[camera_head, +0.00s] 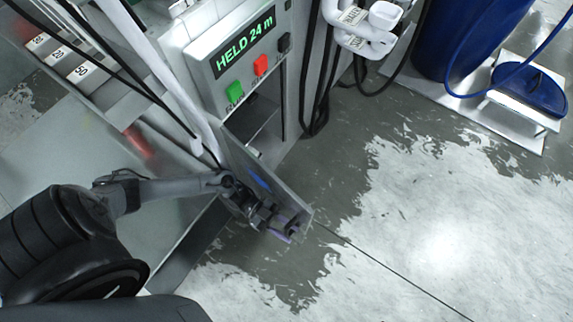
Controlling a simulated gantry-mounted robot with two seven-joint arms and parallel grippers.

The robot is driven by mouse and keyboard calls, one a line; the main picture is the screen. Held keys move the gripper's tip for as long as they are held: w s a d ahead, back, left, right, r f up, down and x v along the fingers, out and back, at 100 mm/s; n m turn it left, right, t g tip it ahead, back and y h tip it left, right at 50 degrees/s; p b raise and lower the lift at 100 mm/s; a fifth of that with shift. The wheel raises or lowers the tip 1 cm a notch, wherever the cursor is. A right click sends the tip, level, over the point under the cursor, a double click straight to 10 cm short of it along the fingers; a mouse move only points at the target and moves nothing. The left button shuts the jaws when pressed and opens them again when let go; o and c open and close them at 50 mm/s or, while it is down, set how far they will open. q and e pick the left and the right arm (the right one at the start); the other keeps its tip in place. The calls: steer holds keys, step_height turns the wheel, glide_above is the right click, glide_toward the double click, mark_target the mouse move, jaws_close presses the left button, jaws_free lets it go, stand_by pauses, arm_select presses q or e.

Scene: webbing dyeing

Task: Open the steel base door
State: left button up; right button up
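The steel base door (272,178) is a narrow grey panel low on the white machine cabinet. It stands swung out from the cabinet, with a dark opening (262,122) showing behind it. A small blue patch shows on its face. My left gripper (278,222) is at the door's outer end, on its near side, close to or touching it. My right gripper is not in view.
The cabinet front has a "HELD 24 m" display (243,42), a green button (234,93) and a red button (260,65). Hoses and white pipes (360,35) run to its right. A blue drum (468,40) stands at upper right. The stained floor (430,220) at right is clear.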

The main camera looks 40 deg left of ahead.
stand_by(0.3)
arm_select(q)
steer(key=v, duration=1)
steer(key=shift+a, duration=0.4)
